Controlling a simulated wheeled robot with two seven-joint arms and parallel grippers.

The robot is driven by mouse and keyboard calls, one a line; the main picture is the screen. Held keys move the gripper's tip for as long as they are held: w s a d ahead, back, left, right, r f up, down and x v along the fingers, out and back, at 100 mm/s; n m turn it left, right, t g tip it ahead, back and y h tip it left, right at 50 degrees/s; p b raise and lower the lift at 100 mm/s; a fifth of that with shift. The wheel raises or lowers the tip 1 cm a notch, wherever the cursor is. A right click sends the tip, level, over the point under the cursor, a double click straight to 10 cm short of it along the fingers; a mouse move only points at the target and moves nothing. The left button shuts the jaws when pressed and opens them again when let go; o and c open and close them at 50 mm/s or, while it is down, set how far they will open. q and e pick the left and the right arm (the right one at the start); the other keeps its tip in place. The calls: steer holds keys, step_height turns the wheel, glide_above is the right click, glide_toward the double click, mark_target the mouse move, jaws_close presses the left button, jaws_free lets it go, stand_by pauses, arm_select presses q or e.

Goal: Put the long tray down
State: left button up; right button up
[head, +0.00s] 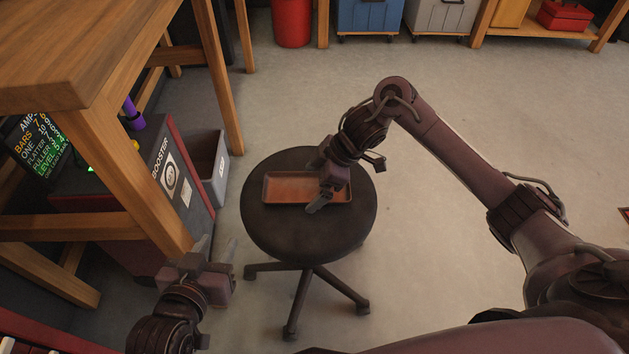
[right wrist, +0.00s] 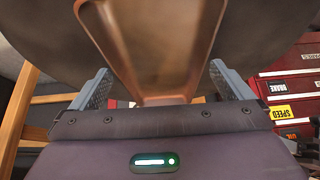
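The long tray (head: 285,188) is copper-brown and shallow. It lies flat on the round dark seat of a stool (head: 305,235). My right gripper (head: 348,185) is over the tray's right part and hides some of it. In the right wrist view the tray (right wrist: 155,45) runs between the two grey fingers of the gripper (right wrist: 160,85). The fingers are spread, with a narrow gap to the tray on each side. My left gripper (head: 218,246) is open and empty, low at the left of the stool, beside the wooden table leg.
A wooden table (head: 90,60) stands at the left, with a dark red booster box (head: 175,185) and a grey bin (head: 208,165) by its legs. A red bin (head: 291,22) and wheeled cabinets (head: 368,15) stand at the back. The floor right of the stool is clear.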

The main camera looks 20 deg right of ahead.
arm_select(q)
steer(key=shift+s+f, duration=0.1)
arm_select(e)
steer(key=shift+r, duration=0.15)
steer(key=shift+p+v, duration=0.6)
steer(key=shift+v, duration=0.45)
steer(key=p+v, duration=0.1)
steer(key=v, duration=0.2)
arm_select(q)
steer(key=s+a+f+g+y+p, duration=0.3)
steer(key=s+a+f+g, duration=0.3)
steer(key=s+f+g, duration=0.2)
steer(key=shift+s+a+f+n+g+y, duration=0.15)
steer(key=shift+s+f+n+g+y, duration=0.2)
steer(key=shift+s+f+y, duration=0.55)
arm_select(e)
steer(key=v, duration=0.6)
steer(key=shift+d+r, duration=0.15)
steer(key=shift+r, duration=0.15)
arm_select(q)
steer(key=shift+s+r+h, duration=0.2)
steer(key=shift+h, duration=0.1)
arm_select(e)
steer(key=shift+s, duration=0.1)
